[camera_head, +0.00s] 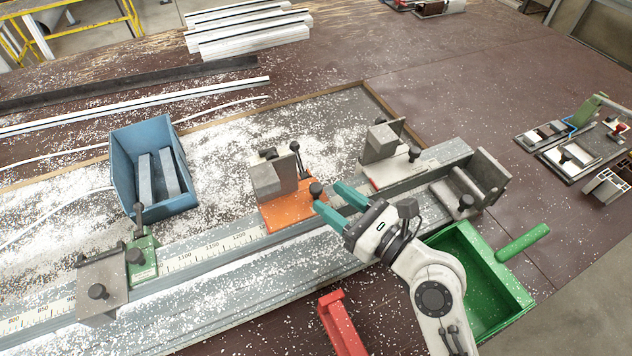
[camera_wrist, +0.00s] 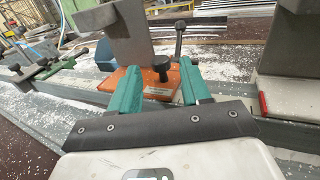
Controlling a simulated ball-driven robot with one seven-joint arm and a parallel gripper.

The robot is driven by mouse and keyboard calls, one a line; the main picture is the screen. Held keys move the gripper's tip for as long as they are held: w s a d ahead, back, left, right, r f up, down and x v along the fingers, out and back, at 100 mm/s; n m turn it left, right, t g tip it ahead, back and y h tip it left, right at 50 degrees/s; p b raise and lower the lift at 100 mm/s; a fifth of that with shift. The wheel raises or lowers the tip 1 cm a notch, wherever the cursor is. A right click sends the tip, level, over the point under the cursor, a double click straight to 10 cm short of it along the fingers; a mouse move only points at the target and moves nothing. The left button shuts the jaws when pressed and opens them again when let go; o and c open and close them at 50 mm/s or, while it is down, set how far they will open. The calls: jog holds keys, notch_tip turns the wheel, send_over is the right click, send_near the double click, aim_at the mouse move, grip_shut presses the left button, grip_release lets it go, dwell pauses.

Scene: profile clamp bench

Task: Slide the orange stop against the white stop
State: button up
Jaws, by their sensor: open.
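The orange stop (camera_head: 287,210) sits on the grey scaled rail (camera_head: 215,245), with a grey block, an upright plate and a dark knob on its orange base. The white stop (camera_head: 395,172) sits on the same rail farther right, with a clear gap between the two. My gripper (camera_head: 330,198) has teal fingers and is open, at the right side of the orange stop near its dark knob. In the wrist view, the orange stop (camera_wrist: 140,83) lies just beyond the fingers (camera_wrist: 158,88), and its knob shows between them. Contact cannot be told.
A green stop (camera_head: 143,258) is on the rail at the left, and a grey end block (camera_head: 468,190) is at the right end. A blue bin (camera_head: 150,170) with grey bars stands behind the rail. A green tray (camera_head: 480,275) and a red piece (camera_head: 342,325) lie in front. White chips cover the bench.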

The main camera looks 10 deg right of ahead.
aim_at(316, 186)
jog(key=shift+x, duration=2.55)
jog(key=shift+c, duration=0.4)
jog(key=shift+r, duration=0.1)
grip_shut()
